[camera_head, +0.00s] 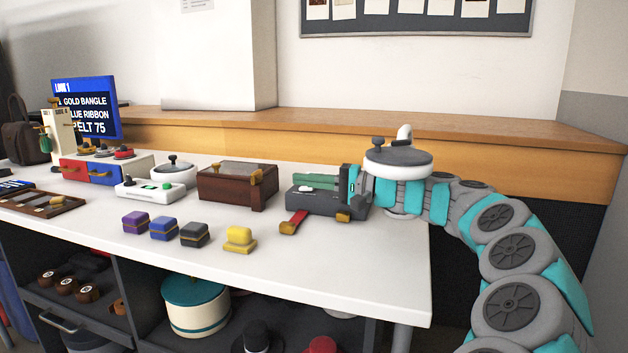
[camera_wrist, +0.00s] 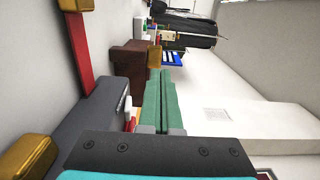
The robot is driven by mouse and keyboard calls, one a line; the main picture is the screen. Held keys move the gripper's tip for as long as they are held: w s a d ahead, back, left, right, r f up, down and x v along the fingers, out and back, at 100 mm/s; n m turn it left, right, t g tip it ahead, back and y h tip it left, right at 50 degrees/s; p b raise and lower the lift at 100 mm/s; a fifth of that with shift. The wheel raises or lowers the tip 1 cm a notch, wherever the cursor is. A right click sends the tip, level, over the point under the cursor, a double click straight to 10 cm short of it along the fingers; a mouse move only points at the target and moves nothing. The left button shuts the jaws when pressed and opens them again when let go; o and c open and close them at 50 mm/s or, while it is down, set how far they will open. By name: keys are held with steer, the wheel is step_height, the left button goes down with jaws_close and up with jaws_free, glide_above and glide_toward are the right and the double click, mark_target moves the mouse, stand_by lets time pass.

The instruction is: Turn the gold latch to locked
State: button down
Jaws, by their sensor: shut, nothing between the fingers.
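A gold latch (camera_head: 256,178) sits at the right end of a brown wooden box (camera_head: 225,187) on the white table. It also shows in the wrist view (camera_wrist: 154,54), just beyond my fingertips. My gripper (camera_head: 297,181) is shut and empty, its two green fingers side by side and pointing left toward the box. The fingers (camera_wrist: 160,78) are above the dark grey box, and a gap seems to remain between the tips and the latch. I cannot tell the latch's exact turn angle.
A dark grey box (camera_head: 308,203) with a red lever (camera_head: 293,221) and a gold piece (camera_head: 343,216) lies under my fingers. A white round pot (camera_head: 173,173) stands left of the brown box.

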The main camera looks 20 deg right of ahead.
mark_target(256, 174)
steer(key=x, duration=0.9)
steer(key=shift+a+f+t, duration=0.1)
steer(key=shift+t, duration=0.2)
steer(key=shift+s+a+m+t+h+b, duration=0.1)
steer(key=shift+m+t+h+b, duration=0.2)
steer(key=shift+m+h+b, duration=0.25)
